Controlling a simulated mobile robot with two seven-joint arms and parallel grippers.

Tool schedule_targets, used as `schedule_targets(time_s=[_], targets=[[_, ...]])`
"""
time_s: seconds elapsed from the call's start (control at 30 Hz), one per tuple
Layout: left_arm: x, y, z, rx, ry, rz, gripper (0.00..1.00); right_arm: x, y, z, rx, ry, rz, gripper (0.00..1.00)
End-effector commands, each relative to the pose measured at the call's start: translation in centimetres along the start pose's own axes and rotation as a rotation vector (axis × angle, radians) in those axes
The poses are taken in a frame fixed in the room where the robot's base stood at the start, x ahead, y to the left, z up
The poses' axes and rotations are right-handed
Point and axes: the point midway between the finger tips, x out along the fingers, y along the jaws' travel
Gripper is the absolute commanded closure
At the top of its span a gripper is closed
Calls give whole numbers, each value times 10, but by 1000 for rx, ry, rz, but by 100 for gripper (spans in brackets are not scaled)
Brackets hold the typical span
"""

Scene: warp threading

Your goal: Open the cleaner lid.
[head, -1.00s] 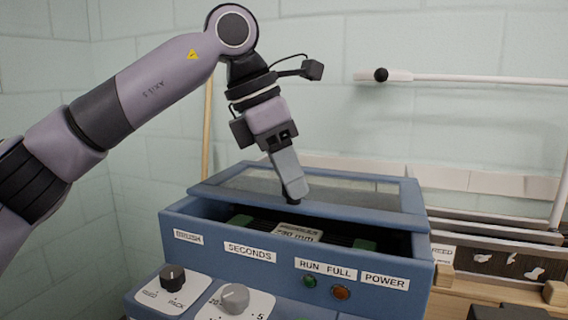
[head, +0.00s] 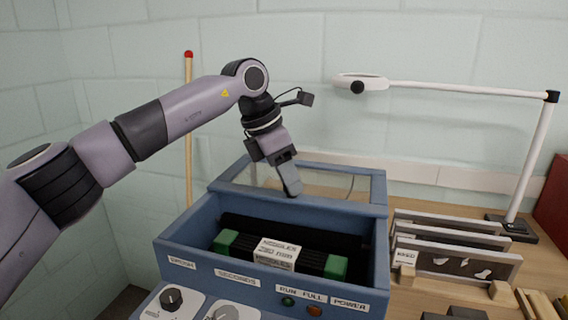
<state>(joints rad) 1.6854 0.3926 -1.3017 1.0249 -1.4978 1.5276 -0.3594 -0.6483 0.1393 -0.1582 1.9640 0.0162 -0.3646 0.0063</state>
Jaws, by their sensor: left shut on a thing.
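The cleaner (head: 172,247) is a blue box with labelled knobs and lamps on its front. Its lid (head: 335,205), a blue frame around a clear pane, is raised and tilted up toward the back. Inside the open box lies a white labelled block (head: 277,253) between green pieces on a dark bed. My left gripper (head: 292,192) is at the lid's front edge, left of its middle, shut on the lid. The fingertips partly hide the grip point. My right gripper is not in view.
Several upright framed panels (head: 455,262) stand on the wooden table right of the cleaner. A white lamp (head: 530,160) arches behind them. A red-tipped stick (head: 188,130) leans at the back left. Small wooden blocks lie at the lower right.

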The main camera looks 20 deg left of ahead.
Motion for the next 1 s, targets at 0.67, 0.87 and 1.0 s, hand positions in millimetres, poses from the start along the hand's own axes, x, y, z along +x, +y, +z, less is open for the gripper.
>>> schedule_targets(time_s=[0.67,0.87,1.0], targets=[[0,6,5,4,-5,5,40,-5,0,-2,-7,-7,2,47],[0,6,4,3,-3,4,40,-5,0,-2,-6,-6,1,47],[-11,6,4,2,-3,5,40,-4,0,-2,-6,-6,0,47]])
